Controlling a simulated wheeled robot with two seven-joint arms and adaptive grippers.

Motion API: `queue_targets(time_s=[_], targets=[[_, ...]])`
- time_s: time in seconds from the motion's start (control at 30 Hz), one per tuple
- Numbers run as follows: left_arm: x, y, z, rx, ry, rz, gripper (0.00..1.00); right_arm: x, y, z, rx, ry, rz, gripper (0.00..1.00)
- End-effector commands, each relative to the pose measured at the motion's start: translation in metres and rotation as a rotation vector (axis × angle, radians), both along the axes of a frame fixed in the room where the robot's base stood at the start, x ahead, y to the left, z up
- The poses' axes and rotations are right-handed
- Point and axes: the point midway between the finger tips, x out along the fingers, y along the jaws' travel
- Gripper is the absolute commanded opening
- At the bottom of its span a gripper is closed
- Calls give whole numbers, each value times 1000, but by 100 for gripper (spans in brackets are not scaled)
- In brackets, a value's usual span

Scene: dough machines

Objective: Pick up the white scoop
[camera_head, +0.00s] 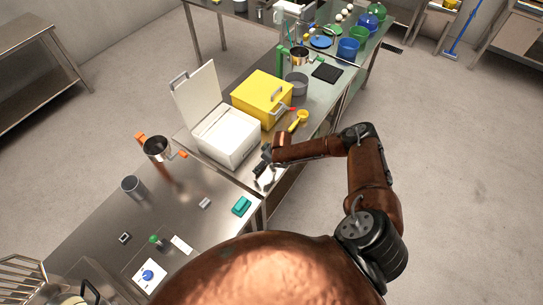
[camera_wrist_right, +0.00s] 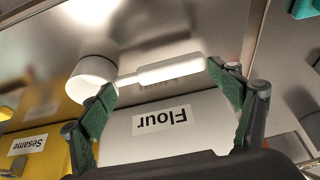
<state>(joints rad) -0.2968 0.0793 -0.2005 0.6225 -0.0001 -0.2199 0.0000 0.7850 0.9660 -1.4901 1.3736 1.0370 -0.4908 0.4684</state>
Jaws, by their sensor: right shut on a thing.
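The white scoop (camera_wrist_right: 165,72) has a round cup at the left and a flat handle in the right wrist view. My right gripper (camera_wrist_right: 160,78) has its green-padded fingers at the two ends of the handle, shut on it lengthwise. In the head view the scoop (camera_head: 265,181) shows as a small white shape at my right gripper (camera_head: 262,170), at the near right corner of the white flour bin (camera_head: 228,140). I cannot tell whether the scoop touches the steel table. My left gripper is not in view.
The white bin's lid (camera_head: 196,92) stands open. A yellow sesame bin (camera_head: 262,97) and a yellow scoop (camera_head: 299,120) are behind it.

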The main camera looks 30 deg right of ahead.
Motion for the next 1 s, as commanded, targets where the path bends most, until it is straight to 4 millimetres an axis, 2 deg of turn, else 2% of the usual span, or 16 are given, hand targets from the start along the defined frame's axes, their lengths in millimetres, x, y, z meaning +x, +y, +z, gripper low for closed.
queue_targets(time_s=[0.07,0.5,1.0], targets=[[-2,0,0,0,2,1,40,-3,-1,-4,-2,7,-2,61],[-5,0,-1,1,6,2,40,-6,-3,-6,-4,12,-4,32],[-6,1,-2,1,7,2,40,-6,-5,-1,-5,14,-6,32]])
